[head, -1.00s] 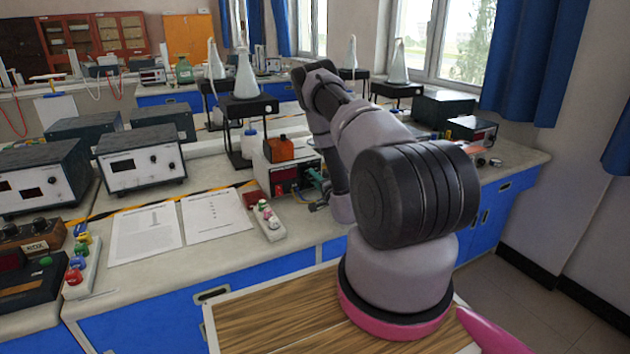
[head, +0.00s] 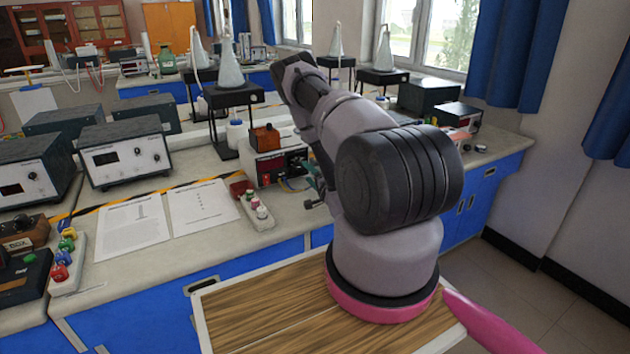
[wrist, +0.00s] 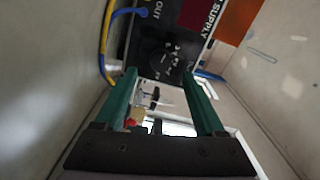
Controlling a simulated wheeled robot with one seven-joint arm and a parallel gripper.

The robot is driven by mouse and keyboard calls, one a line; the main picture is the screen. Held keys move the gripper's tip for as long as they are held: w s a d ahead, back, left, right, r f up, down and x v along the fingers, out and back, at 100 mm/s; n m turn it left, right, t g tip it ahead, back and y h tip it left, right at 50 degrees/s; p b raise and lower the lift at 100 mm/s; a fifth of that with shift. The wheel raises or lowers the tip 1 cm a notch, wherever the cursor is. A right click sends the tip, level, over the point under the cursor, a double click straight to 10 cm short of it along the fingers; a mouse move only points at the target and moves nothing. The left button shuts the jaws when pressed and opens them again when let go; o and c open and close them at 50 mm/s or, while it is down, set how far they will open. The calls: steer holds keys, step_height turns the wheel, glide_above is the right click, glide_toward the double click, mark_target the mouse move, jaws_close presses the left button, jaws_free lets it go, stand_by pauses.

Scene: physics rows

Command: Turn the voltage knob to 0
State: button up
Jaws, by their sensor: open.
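The power supply (head: 268,168) stands on the bench left of my arm in the head view, with a red and black front. In the wrist view its dark panel (wrist: 140,32) shows the words "SUPPLY" and "OUT". A round black knob (wrist: 158,62) with white markings around it sits on that panel; its exact setting is too blurred to read. My gripper (wrist: 163,78) is open, its two green fingers apart below the knob in the picture. Nothing is seen between the fingertips; contact with the knob cannot be told. In the head view my arm mostly hides the gripper.
An orange box (head: 265,137) sits on the power supply. Blue and yellow wires (wrist: 106,45) run beside the panel. A socket strip (head: 255,207) and paper sheets (head: 200,206) lie to the left. A flask stand (head: 232,98) is behind.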

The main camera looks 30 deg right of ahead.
steer(key=s, duration=0.4)
steer(key=shift+d, duration=0.25)
steer(key=shift+s+a, duration=0.15)
steer(key=shift+s, duration=0.55)
